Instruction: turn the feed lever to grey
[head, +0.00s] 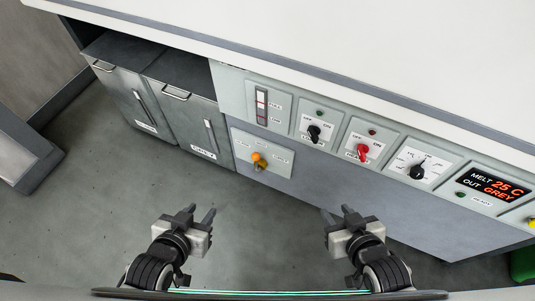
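A lever with an orange knob (259,160) sits on a pale panel (280,168) low on the front of the machine, left of centre. I take it to be the feed lever. The small labels around it are too blurred to read. The display (491,187) reads "MELT 25 C" and "OUT GREY". My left gripper (198,213) is open and empty, below and left of the lever. My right gripper (338,215) is open and empty, below and right of it. Neither touches anything.
Above the lever are a level gauge (261,106), a black switch (314,133), a red switch (362,152) and a black dial (417,171). Two grey bins (186,104) stand at the left under the white worktop (330,35). The floor before the panel is clear.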

